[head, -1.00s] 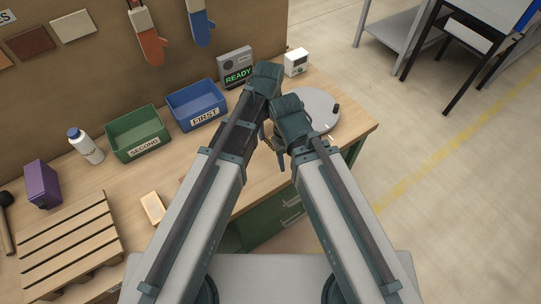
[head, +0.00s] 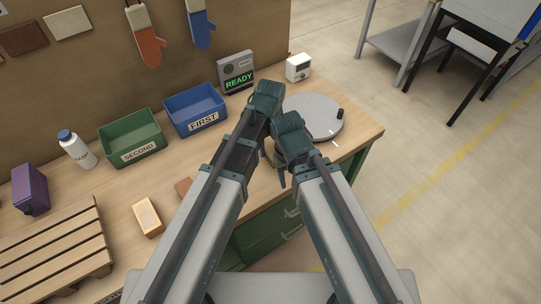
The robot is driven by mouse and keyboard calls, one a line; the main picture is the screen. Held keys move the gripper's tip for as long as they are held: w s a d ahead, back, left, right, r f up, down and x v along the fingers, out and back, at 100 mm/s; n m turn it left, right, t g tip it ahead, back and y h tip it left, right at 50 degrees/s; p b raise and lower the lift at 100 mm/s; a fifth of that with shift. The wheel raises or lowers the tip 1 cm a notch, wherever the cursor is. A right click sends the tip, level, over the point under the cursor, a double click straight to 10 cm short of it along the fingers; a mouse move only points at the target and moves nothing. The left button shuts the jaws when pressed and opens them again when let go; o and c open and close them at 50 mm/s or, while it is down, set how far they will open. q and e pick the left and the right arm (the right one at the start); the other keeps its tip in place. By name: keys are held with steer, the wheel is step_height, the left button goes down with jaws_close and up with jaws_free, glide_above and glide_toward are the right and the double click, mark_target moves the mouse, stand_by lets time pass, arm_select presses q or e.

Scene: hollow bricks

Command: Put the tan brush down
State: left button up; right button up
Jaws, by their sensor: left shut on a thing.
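My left gripper (head: 267,157) is mostly hidden behind my own arm links, above the bench's right half. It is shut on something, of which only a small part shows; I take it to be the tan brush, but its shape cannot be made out. My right gripper (head: 282,179) shows only as a dark sliver close beside it, below the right arm's bent joint. Whether it is open or shut cannot be seen. The wooden bench (head: 110,193) lies under both grippers.
A round grey turntable (head: 311,119) stands right of the arms. Blue (head: 181,106) and green (head: 117,139) bins, a white bottle (head: 82,153), a purple box (head: 33,194), a slatted pallet (head: 50,253), a tan block (head: 146,216) and a red-brown piece (head: 182,186) occupy the bench.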

mark_target(271, 153)
arm_select(q)
steer(key=shift+f+b, duration=1.75)
steer(key=shift+f, duration=0.1)
steer(key=shift+f, duration=0.15)
steer(key=o, duration=1.3)
step_height(271, 153, up, 12)
steer(key=p, duration=1.2)
steer(key=shift+r, duration=0.25)
